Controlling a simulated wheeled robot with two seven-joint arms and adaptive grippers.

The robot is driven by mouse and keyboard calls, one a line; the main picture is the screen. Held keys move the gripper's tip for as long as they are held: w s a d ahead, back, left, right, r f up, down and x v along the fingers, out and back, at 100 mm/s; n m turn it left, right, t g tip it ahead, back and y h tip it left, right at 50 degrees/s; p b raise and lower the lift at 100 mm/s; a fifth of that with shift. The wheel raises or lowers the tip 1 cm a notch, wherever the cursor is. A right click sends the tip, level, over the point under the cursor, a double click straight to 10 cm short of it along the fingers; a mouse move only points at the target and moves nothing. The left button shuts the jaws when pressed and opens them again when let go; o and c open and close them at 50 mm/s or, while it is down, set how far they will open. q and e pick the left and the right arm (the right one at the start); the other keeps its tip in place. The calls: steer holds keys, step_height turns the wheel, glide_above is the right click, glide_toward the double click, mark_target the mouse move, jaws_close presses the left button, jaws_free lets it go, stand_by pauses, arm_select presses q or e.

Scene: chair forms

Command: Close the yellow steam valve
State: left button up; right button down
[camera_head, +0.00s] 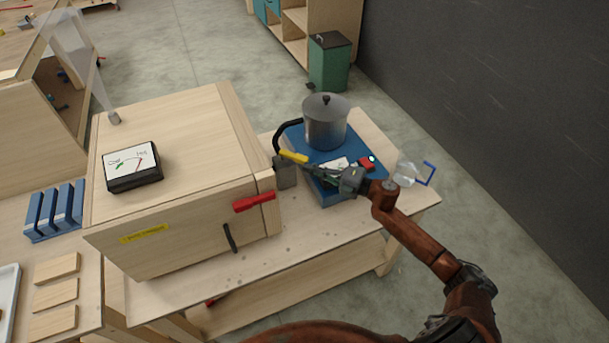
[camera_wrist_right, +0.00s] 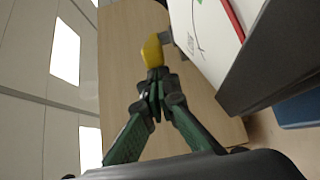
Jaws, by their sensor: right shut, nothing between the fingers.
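The yellow valve lever (camera_head: 293,156) sits on a grey fitting beside the wooden steam box, at the end of a black hose. My right gripper (camera_head: 314,170) is just right of the lever, its shut fingers pointing at it. In the right wrist view the yellow lever (camera_wrist_right: 153,50) shows just beyond the shut fingertips (camera_wrist_right: 152,95). Nothing is between the fingers. I cannot tell whether the tips touch the lever. My left gripper is not in view.
A metal pot (camera_head: 325,122) stands on a blue unit (camera_head: 333,198) behind my right gripper. A clear jug (camera_head: 408,173) stands at the right. The bench front (camera_head: 300,235) is clear.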

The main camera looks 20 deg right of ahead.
steer(key=shift+w+d+b, duration=0.45)
steer(key=shift+w+d, duration=0.55)
steer(key=shift+d, duration=0.3)
steer(key=shift+s+a+p, duration=0.25)
steer(key=shift+s+p, duration=0.05)
steer(key=s+d, duration=0.1)
steer(key=d, duration=0.1)
steer(key=s+d, duration=0.2)
steer(key=d, duration=0.1)
steer(key=s+d, duration=0.1)
steer(key=d, duration=0.1)
steer(key=shift+s+d+p, duration=0.2)
steer(key=shift+s+p, duration=0.1)
steer(key=shift+s, duration=0.1)
steer(key=shift+d, duration=0.5)
